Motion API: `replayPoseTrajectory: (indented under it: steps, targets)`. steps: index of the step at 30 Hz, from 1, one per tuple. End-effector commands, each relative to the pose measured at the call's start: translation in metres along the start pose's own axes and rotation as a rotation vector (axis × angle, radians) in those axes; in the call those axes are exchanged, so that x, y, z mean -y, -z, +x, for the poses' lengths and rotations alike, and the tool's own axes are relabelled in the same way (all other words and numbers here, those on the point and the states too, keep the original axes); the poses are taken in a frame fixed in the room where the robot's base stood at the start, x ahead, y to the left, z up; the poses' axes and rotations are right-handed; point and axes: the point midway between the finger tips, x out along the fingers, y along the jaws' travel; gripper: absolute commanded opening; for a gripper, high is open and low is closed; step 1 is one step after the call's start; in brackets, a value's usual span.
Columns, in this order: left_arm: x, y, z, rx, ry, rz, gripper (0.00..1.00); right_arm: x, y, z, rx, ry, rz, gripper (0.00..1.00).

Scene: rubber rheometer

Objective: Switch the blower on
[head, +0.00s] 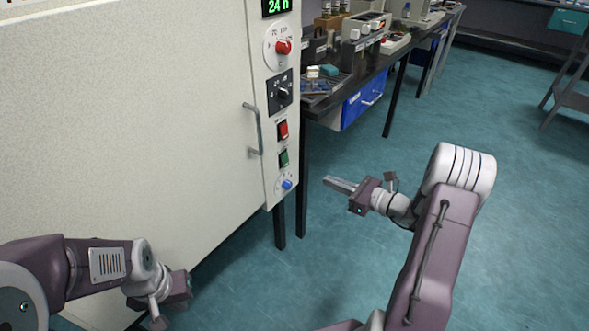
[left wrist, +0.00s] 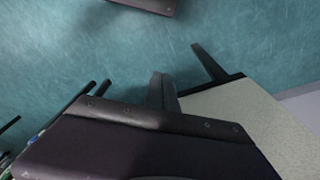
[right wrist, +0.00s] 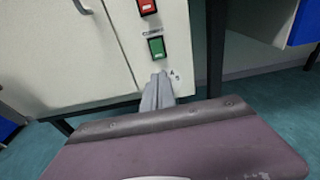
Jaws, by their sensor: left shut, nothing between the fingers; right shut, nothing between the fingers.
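A tall cream cabinet (head: 120,110) has a control panel (head: 258,70) along its right edge. The panel carries a red rocker switch (head: 282,129) and, below it, a green rocker switch (head: 284,158); their small labels are not clearly legible. My right gripper (head: 328,181) is shut and empty, apart from the panel, to its right. In the right wrist view its fingertips (right wrist: 160,77) appear just below the green switch (right wrist: 157,47), with the red switch (right wrist: 147,6) higher up. My left gripper (head: 157,315) is shut and empty, low in front of the cabinet.
The panel also has a green display (head: 278,6), a red knob (head: 283,47), a black dial (head: 283,93) and a blue knob (head: 287,184). A door handle (head: 253,128) juts out left of the switches. A dark bench (head: 375,66) stands behind.

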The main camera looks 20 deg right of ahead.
Motion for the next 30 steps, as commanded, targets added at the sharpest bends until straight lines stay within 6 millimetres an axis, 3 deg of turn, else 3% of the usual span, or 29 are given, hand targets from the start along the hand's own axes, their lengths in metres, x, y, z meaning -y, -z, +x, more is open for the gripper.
replayPoseTrajectory:
  steps: [5,18,24,30]
  targets:
    - [0.000,-0.001,0.009,0.000,0.000,0.000,0.00,-0.002,0.003,0.022,0.000,-0.006,-0.003,0.00]
    - [0.001,-0.004,0.040,0.000,0.000,0.000,0.00,-0.002,0.004,0.115,0.001,-0.005,-0.005,0.00]
    - [0.001,-0.005,0.046,0.000,0.000,0.000,0.00,-0.001,0.001,0.136,0.000,-0.003,-0.003,0.00]
    - [0.001,-0.005,0.046,0.000,0.000,0.000,0.00,-0.001,0.000,0.140,-0.001,-0.002,-0.002,0.00]
